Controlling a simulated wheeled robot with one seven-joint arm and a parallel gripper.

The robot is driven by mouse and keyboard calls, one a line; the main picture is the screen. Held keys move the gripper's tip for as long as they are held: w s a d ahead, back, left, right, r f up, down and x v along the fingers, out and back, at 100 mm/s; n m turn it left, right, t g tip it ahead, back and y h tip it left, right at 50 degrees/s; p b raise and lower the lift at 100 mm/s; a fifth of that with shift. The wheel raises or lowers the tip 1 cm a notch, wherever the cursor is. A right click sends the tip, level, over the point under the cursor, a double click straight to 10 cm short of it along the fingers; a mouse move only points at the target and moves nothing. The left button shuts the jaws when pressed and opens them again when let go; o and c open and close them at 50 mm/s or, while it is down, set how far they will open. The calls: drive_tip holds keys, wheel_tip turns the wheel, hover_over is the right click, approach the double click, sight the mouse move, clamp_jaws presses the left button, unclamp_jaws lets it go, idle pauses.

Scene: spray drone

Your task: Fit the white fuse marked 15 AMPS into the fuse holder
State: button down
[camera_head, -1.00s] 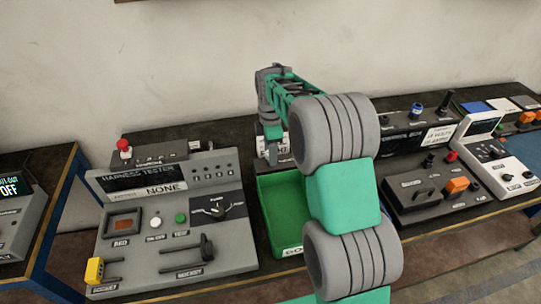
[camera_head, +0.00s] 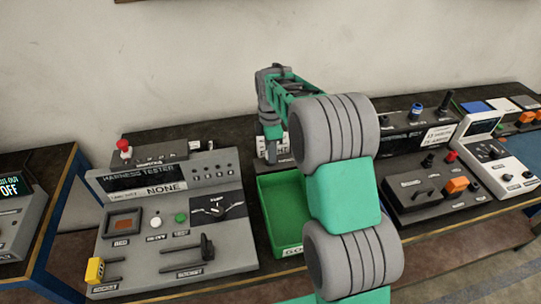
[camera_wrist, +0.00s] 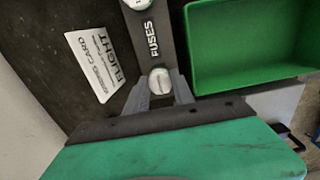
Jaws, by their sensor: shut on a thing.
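In the wrist view my gripper (camera_wrist: 160,82) is shut on a round, white-topped fuse (camera_wrist: 160,77), with one finger on each side. The fuse is at the near end of a dark strip lettered FUSES (camera_wrist: 152,42). Its marking is too small to read, and I cannot tell whether it is still seated or lifted. A second white-topped fuse (camera_wrist: 137,3) is at the strip's far end, cut by the frame edge. In the head view my arm hides most of the strip and the fuses. I cannot make out the fuse holder in either view.
A green bin (camera_head: 290,250) stands right beside the strip. A white card (camera_wrist: 95,62) lies on the other side. The grey harness tester (camera_head: 172,240) is left of the bin in the head view. Dark control boxes (camera_head: 425,195) stand right of my arm.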

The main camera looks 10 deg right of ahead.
drive_tip(key=shift+r, duration=0.15)
idle(0.4)
drive_tip(key=shift+r+p, duration=2.1)
drive_tip(key=shift+r, duration=0.75)
